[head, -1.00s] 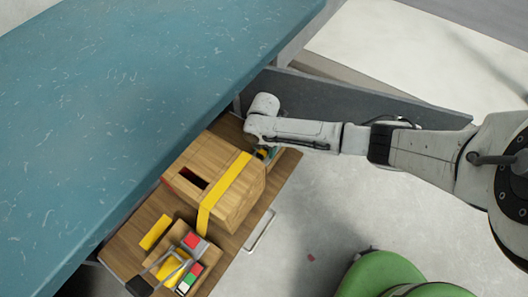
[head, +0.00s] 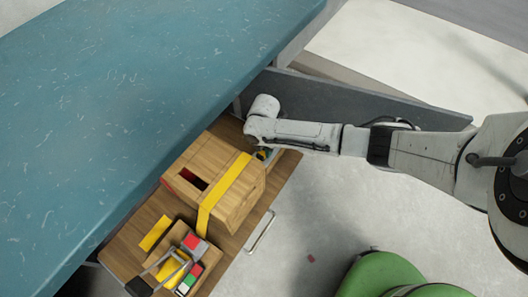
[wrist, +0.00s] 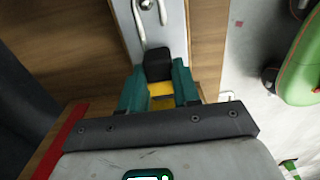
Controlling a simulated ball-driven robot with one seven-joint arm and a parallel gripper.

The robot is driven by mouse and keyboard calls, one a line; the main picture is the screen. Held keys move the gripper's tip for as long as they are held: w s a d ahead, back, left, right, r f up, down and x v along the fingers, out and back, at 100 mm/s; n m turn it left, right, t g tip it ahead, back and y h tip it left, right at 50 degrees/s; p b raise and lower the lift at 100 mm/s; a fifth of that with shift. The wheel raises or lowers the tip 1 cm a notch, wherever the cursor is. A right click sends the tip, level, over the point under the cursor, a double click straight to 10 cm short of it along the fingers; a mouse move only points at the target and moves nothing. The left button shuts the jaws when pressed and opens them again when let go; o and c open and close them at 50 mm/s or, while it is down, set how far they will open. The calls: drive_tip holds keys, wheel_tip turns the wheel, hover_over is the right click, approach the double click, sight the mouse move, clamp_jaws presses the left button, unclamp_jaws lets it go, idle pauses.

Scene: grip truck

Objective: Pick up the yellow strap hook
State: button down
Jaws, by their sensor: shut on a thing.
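In the wrist view, my gripper (wrist: 158,74) has its teal fingers closed around a small part with a yellow body and a dark block at its end, which I take to be the yellow strap hook (wrist: 162,90). The fingers hide most of it. A pale metal hook (wrist: 141,20) lies on a grey strip just beyond the fingertips. In the head view, my gripper (head: 262,154) is low at the far end of the wooden box (head: 238,207), largely under my wrist. A yellow strap (head: 222,195) runs over that box.
The box stands on a wooden drawer-like board (head: 284,177) with a metal handle (head: 260,232). A blue worktop (head: 130,100) overhangs at left. A green stool (head: 375,275) stands on open floor at right.

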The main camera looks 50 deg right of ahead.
sight(264, 150)
drive_tip(key=shift+r, duration=0.4)
wheel_tip(264, 150, up, 2)
drive_tip(key=shift+d+r, duration=0.1)
drive_tip(key=s+r+p, duration=0.4)
drive_tip(key=s+r, duration=0.6)
drive_tip(key=s, duration=0.4)
drive_tip(key=shift+d, duration=0.45)
drive_tip(key=shift+d, duration=0.2)
drive_tip(key=shift+r+p, duration=0.15)
drive_tip(key=shift+p, duration=0.25)
drive_tip(key=shift+r+p, duration=2.1)
drive_tip(key=shift+p, duration=0.6)
